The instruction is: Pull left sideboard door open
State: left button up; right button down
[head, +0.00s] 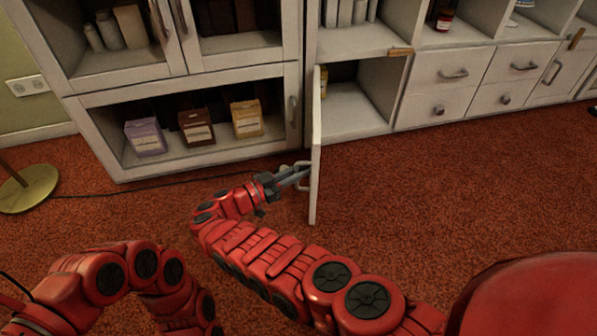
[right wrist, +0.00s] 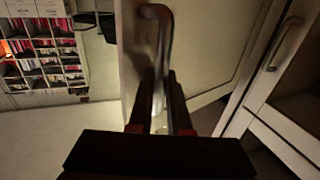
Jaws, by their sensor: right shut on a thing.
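The left sideboard door (head: 317,145) is a white panel. It stands swung out from the sideboard and shows nearly edge-on in the head view. Its metal handle (head: 303,186) is on the door's left-facing side. My right gripper (head: 298,173) is shut on this handle. In the right wrist view, the two dark fingers (right wrist: 164,88) lie on either side of the curved handle (right wrist: 157,14), with the door panel (right wrist: 215,40) behind it. My left arm shows at the lower left of the head view, but its gripper is out of view.
The compartment (head: 355,108) behind the door is open to view, with a yellowish item at its left. A glass-fronted cabinet (head: 190,80) with boxes stands to the left. White drawers (head: 455,72) are on the right. A lamp base (head: 28,188) stands at far left. The red carpet (head: 440,190) right of the door is clear.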

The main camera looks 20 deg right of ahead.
jog(key=shift+s+a, duration=0.2)
jog(key=shift+a, duration=0.05)
pick_arm(q)
jog(key=shift+s+a, duration=0.1)
jog(key=shift+s, duration=0.05)
pick_arm(e)
jog(key=c, duration=0.9)
grip_release()
jog(key=shift+r, duration=0.1)
jog(key=shift+o, duration=0.2)
